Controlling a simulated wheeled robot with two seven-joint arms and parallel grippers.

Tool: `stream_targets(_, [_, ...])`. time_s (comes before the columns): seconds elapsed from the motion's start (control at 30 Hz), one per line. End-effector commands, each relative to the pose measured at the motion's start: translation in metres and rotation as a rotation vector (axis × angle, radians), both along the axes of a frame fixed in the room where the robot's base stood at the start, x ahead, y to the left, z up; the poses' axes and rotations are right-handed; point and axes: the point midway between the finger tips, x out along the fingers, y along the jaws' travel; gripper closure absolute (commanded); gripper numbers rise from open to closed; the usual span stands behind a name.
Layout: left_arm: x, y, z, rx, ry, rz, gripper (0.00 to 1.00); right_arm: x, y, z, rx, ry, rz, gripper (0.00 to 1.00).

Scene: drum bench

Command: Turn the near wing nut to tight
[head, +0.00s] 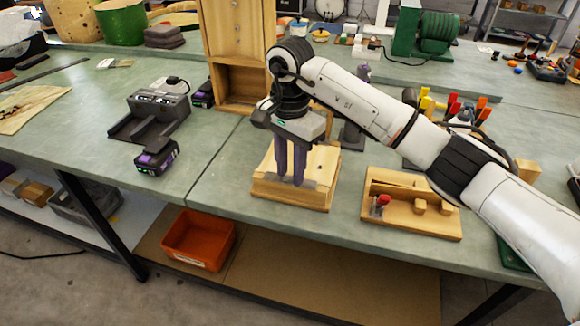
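My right gripper (291,179) points straight down over a wooden block fixture (322,164) near the front edge of the bench. Its two dark purple fingers stand slightly apart, with their tips low, close to a grey strip at the front of the block. The wing nut cannot be made out; the fingers cover that part of the block. I cannot tell whether the fingers hold anything. My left gripper is not in view.
A wooden tray (412,222) with a red-tipped part and small blocks lies to the right. A dark charger dock (150,118) and a purple-black battery (156,157) sit to the left. A wooden cabinet (238,55) stands behind. An orange bin (198,240) is on the lower shelf.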

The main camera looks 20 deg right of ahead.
Motion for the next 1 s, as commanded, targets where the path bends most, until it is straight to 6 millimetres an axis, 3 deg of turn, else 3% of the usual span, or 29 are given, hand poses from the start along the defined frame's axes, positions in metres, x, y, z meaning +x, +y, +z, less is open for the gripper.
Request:
stream_targets(0.03, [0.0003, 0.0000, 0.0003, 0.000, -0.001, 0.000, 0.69, 0.0000, 0.0001, 0.0001, 0.000, 0.000, 0.000, 0.83])
stream_targets(0.13, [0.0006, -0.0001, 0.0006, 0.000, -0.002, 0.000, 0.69, 0.0000, 0.0001, 0.0002, 0.000, 0.000, 0.000, 1.00])
stream_targets(0.57, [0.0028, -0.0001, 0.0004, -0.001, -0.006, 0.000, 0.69, 0.0002, -0.0005, 0.0001, 0.000, 0.001, -0.054, 1.00])
stream_targets(1.0, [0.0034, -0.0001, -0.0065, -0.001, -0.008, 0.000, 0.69, 0.0003, -0.0004, -0.0001, 0.001, 0.002, -0.393, 1.00])
